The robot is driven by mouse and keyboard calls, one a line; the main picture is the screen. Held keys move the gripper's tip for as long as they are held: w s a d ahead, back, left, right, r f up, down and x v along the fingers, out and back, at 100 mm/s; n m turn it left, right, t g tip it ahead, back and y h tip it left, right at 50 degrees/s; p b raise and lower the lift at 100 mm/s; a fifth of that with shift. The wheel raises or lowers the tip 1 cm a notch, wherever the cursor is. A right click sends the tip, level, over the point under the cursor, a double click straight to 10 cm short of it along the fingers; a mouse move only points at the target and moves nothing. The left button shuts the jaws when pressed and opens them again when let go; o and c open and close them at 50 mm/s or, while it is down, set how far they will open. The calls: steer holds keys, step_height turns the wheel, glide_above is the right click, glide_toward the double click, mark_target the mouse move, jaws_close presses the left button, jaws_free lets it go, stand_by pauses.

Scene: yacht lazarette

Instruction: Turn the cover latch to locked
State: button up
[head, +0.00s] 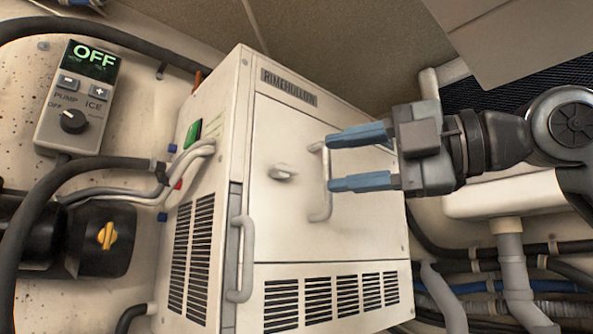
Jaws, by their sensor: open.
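The cover latch (283,173) is a small pale knob on the cream front cover (285,225) of a boxy machine, left of the cover's vertical grey handle (325,205). Its lever looks roughly horizontal; no lock marking is legible. My gripper (328,163) has two blue fingers, apart, one above the other and pointing left. The fingertips are at the handle in the picture, to the right of the latch. Nothing shows held between them. I cannot tell whether the fingers touch the handle or are in front of it.
A control panel (82,95) reading OFF hangs at upper left. Another grey handle (241,258) projects at the machine's front left edge. Hoses (40,220) run along the left; pipes (510,275) fill the lower right.

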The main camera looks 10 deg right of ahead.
mark_target(292, 170)
steer(key=p+x, duration=0.1)
steer(key=x, duration=0.6)
jaws_close()
stand_by(0.4)
